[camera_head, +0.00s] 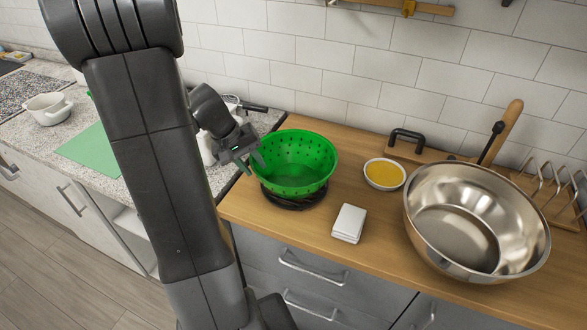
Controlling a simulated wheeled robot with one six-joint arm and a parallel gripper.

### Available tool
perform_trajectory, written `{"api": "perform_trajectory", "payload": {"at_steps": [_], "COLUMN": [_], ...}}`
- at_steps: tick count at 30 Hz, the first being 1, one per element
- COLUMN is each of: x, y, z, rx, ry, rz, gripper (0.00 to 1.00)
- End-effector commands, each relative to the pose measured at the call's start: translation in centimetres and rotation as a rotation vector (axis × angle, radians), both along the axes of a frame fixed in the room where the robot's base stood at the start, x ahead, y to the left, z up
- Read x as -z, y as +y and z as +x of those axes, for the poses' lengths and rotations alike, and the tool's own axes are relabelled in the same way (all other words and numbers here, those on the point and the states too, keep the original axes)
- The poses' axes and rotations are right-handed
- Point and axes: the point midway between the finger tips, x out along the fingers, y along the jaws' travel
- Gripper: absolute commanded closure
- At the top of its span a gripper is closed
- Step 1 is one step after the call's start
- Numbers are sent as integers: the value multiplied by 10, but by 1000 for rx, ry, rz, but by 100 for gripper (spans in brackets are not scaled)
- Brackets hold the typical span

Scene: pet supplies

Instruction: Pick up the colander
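The green colander (310,160) stands upright on a dark round base (296,200) near the left end of the wooden counter. Small holes show in its wall, and it looks empty. My gripper (252,160) is at the colander's left rim, reaching in from the left. Its fingers are small and dark here, and one seems to overlap the rim. I cannot tell whether they are closed on the rim or apart.
A small bowl of yellow content (384,174), a white box (349,223) and a large steel bowl (470,222) stand right of the colander. A green board (90,155) and a white pot (48,108) lie on the left counter. A tiled wall is behind.

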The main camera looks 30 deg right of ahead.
Motion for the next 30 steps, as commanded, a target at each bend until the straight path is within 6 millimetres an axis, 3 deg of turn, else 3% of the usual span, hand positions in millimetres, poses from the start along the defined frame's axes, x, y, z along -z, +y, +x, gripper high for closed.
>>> {"api": "perform_trajectory", "payload": {"at_steps": [10, 11, 15, 26, 30], "x": [11, 11, 11, 10, -3], "y": [-5, -5, -5, -5, -5], "z": [-1, -1, -1, -1, 0], "rx": [-1, -1, -1, -2, -1], "ry": [-1, -1, -1, -1, -6], "rz": [1, 1, 1, 0, -1], "gripper": [71, 73, 100, 100, 100]}}
